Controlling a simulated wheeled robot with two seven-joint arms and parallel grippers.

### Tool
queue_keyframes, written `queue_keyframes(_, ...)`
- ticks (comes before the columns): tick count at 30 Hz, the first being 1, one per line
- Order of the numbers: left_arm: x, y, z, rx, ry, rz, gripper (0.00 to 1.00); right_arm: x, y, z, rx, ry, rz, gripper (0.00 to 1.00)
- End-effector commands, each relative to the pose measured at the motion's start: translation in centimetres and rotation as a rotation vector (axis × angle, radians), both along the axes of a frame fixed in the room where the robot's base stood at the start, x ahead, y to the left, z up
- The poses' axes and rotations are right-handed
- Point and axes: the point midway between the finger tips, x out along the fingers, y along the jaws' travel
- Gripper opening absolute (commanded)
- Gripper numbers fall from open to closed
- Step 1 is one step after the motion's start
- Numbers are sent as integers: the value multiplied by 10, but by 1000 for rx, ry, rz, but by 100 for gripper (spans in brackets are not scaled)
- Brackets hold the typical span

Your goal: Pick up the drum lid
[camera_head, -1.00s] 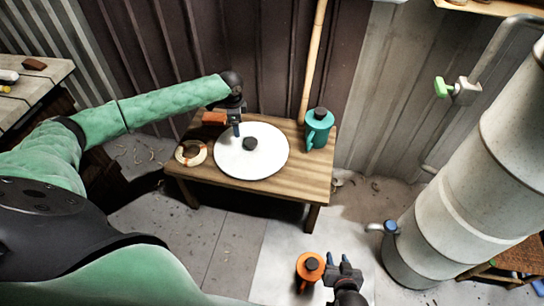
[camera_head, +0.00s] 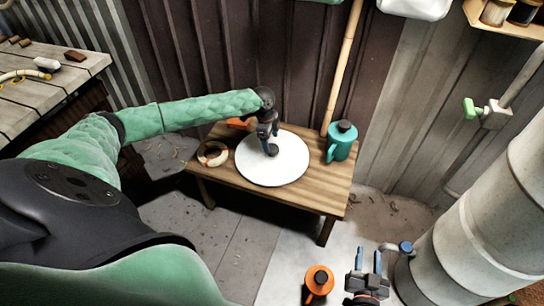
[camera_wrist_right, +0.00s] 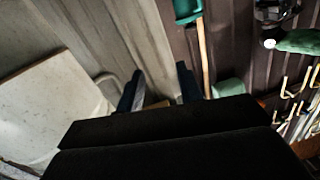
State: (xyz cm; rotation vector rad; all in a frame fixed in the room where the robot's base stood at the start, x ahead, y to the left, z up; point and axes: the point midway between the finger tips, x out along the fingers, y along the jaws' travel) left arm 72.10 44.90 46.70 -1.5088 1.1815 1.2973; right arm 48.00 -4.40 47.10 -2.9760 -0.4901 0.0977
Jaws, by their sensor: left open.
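The drum lid (camera_head: 285,170) is a flat white disc with a dark knob (camera_head: 272,151) at its middle. It lies on a small wooden table. My left gripper (camera_head: 269,146) is open and right at the knob, its fingers partly covering it. I cannot tell whether they touch it. My right gripper (camera_head: 369,262) is open and empty, low in the head view and away from the table. Its parted fingers also show in the right wrist view (camera_wrist_right: 160,90).
On the wooden table (camera_head: 322,190) are a teal jug (camera_head: 342,141) right of the lid and a ring-shaped coil (camera_head: 212,155) on its left. An orange jug (camera_head: 319,280) stands beside my right gripper. A large pale drum (camera_head: 480,220) with a blue valve is at the right.

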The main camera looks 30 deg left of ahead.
Motion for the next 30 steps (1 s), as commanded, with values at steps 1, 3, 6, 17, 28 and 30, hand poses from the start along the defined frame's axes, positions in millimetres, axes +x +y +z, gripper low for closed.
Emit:
queue_keyframes(1, 0, 0, -3, 0, 1, 0, 77, 1, 0, 4, 3, -13, -1, 36)
queue_keyframes(3, -1, -1, -8, 0, 1, 0, 77, 3, 0, 12, 9, -40, -3, 36)
queue_keyframes(6, -1, -3, -16, 1, 1, 0, 77, 7, 0, 32, 23, -100, -8, 36)
queue_keyframes(17, -1, -7, -44, 1, 1, 0, 77, 12, -3, 90, 61, -272, -21, 36)
queue_keyframes(28, -1, -7, -50, 1, 0, 0, 77, 12, -3, 101, 70, -307, -23, 36)
queue_keyframes(30, -1, -7, -50, 1, 0, 0, 71, 12, -3, 101, 70, -306, -23, 36)
